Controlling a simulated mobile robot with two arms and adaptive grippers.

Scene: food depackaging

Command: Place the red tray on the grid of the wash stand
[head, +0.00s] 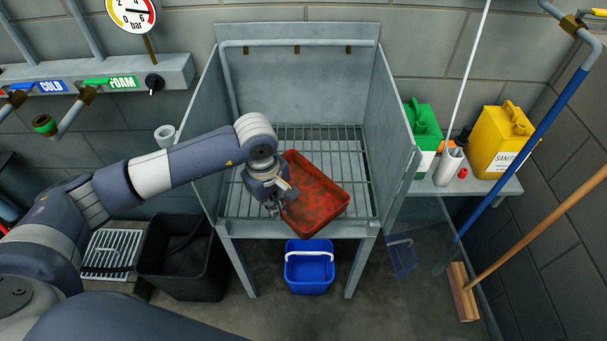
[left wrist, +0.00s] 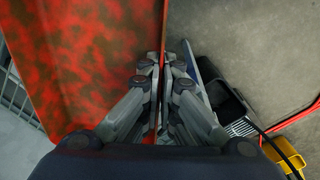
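The red tray (head: 318,198), mottled with dark stains, is over the grid (head: 351,166) of the grey wash stand (head: 297,227). It is turned at an angle, and its near corner reaches toward the stand's front edge. I cannot tell whether it touches the grid. My left gripper (head: 284,204) is at the tray's left side. In the left wrist view, the fingers of my left gripper (left wrist: 162,75) are shut on the rim of the red tray (left wrist: 85,55), which fills the upper left. My right gripper is in neither view.
The stand has a back panel and side walls (head: 398,125). A blue bucket (head: 309,269) is below it, and a black bin (head: 182,262) stands to its left. At right, a shelf holds green (head: 424,128) and yellow (head: 500,142) canisters. A broom (head: 463,292) stands at right.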

